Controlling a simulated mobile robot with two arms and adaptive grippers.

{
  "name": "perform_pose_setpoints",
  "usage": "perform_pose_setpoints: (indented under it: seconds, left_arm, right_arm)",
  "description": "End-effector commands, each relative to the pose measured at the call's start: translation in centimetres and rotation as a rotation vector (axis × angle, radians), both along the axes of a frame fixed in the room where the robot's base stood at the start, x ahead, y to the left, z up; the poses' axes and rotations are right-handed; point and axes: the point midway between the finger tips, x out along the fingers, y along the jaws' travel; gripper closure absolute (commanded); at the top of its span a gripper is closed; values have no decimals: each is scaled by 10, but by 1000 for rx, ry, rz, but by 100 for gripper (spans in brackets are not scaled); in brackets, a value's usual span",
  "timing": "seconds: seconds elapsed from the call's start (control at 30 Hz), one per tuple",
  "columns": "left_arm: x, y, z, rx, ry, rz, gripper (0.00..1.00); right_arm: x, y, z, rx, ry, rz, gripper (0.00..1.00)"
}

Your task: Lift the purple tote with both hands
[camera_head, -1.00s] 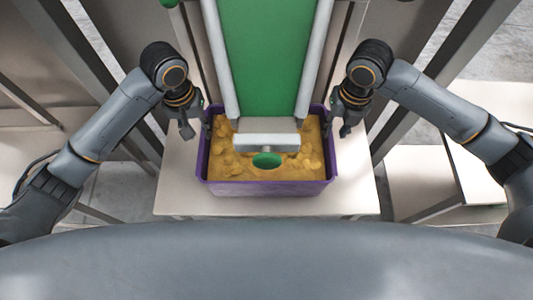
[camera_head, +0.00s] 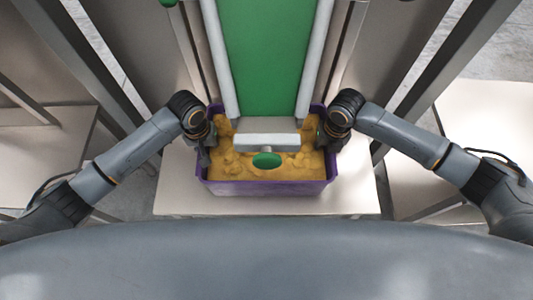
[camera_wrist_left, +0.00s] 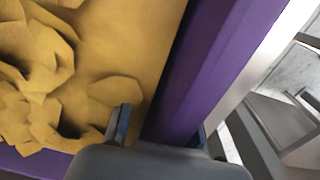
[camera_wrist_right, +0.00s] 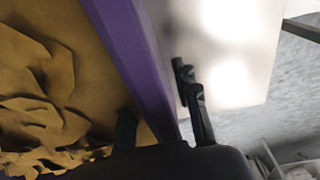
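The purple tote (camera_head: 265,188) sits level on a pale table under the green chute, filled with yellow-brown chips (camera_head: 225,165). My left gripper (camera_head: 206,155) is at the tote's left wall. In the left wrist view, the tote's wall (camera_wrist_left: 195,75) runs between its fingers, one inside over the chips and one outside, mostly hidden. My right gripper (camera_head: 328,145) is at the right wall. In the right wrist view, its fingers also straddle the wall (camera_wrist_right: 135,60), with gaps showing beside it. Both grippers look open around the rim.
The green chute (camera_head: 265,60) with grey side rails comes down over the tote's back. A white bar (camera_head: 266,140) with a green knob (camera_head: 267,160) hangs over the chips. The table (camera_head: 180,190) has bare room on both sides. Metal posts (camera_head: 440,80) stand at the sides.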

Motion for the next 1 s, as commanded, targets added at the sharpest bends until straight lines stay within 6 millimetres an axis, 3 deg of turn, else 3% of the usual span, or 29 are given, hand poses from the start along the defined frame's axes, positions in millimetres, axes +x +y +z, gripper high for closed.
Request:
perform_pose_setpoints:
  seconds: [0.2, 0.37, 1.0]
  left_arm:
    - [0, 0, 0, 0, 0, 0, 70]
    - [0, 0, 0, 0, 0, 0, 100]
    - [1, 0, 4, -1, -2, 0, 100]
  right_arm:
    - [0, 0, 0, 0, 0, 0, 70]
    - [0, 0, 0, 0, 0, 0, 100]
    - [1, 0, 4, 1, -2, 0, 100]
